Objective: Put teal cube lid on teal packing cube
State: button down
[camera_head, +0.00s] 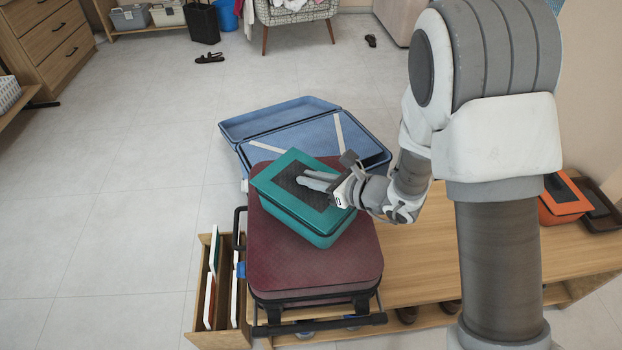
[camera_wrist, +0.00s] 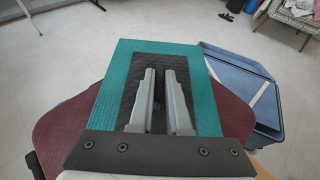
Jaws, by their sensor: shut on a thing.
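The teal cube lid (camera_head: 274,184), a flat teal frame around a dark mesh panel, lies over the teal packing cube (camera_head: 292,224). The lid covers the cube's opening; whether it is fully seated I cannot tell. In the wrist view the lid (camera_wrist: 207,112) fills the middle, and the cube is hidden beneath it. My gripper (camera_head: 302,180) reaches in from the right, its fingers lying over the dark panel. The fingers (camera_wrist: 161,72) are close together with a narrow gap. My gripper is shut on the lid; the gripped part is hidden.
The cube sits on a dark red suitcase (camera_head: 315,268) on a wooden bench (camera_head: 430,255). An open blue suitcase (camera_head: 280,123) lies behind. A wooden bin (camera_head: 222,335) with upright panels stands at left. An orange box (camera_head: 562,206) is at right. Floor at left is clear.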

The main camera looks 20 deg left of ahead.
jog(key=shift+f, duration=0.1)
jog(key=shift+f+b, duration=0.35)
jog(key=shift+b, duration=0.2)
jog(key=shift+f, duration=0.2)
jog(key=shift+r, duration=0.1)
jog(key=c, duration=0.9)
grip_release()
